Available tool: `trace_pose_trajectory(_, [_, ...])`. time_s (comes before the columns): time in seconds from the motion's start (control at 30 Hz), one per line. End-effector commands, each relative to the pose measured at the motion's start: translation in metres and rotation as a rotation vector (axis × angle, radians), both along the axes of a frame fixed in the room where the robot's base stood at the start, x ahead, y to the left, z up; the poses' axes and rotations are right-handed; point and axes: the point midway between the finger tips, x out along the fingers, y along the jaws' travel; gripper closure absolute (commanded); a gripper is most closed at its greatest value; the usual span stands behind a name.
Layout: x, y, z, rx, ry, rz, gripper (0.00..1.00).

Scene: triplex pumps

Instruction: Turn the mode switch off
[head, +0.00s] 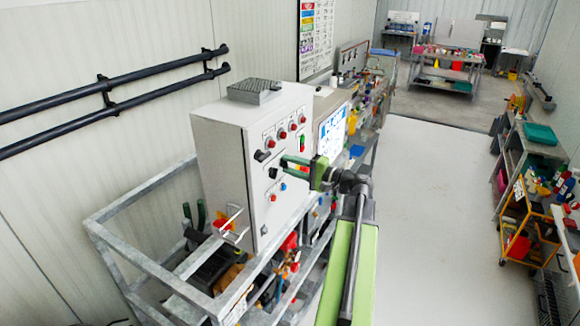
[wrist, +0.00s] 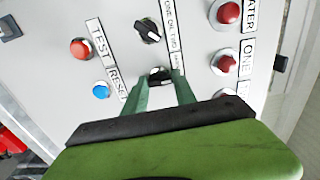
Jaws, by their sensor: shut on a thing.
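The grey control cabinet (head: 225,150) carries a front panel with black rotary switches, buttons and lamps. My gripper (head: 286,161) reaches the panel from the right. In the wrist view my gripper (wrist: 161,88) has its two green fingers on either side of a black rotary switch (wrist: 160,74), closed on it. The fingers hide part of this switch, and its label is too small to read, so I cannot confirm its name or setting. A second black rotary switch (wrist: 148,30) sits just above it in the wrist view, free of the fingers.
Close by in the wrist view are a red button (wrist: 81,49) marked TEST, a blue button (wrist: 101,91) marked RESET, and red lamps (wrist: 228,12) on the right. A grey metal frame (head: 150,200) surrounds the cabinet. The floor (head: 430,200) to the right is clear.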

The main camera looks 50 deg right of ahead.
Motion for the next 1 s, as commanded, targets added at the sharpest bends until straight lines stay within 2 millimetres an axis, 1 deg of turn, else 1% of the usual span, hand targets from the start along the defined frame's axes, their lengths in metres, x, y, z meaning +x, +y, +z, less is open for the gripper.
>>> trace_pose_trajectory(0.43, [0.000, 0.000, 0.000, 0.010, 0.002, -0.001, 1.00])
trace_pose_trajectory(0.47, [0.000, 0.000, 0.000, 0.010, 0.002, -0.001, 0.63])
trace_pose_trajectory(0.6, [0.000, 0.000, 0.000, 0.009, 0.002, 0.000, 0.45])
trace_pose_trajectory(0.87, [0.000, 0.000, 0.000, 0.009, 0.002, 0.000, 0.45])
trace_pose_trajectory(0.93, [-0.002, -0.001, 0.000, 0.009, 0.002, -0.001, 0.45])
trace_pose_trajectory(1.0, [-0.010, -0.003, 0.000, 0.009, 0.002, -0.002, 0.45])
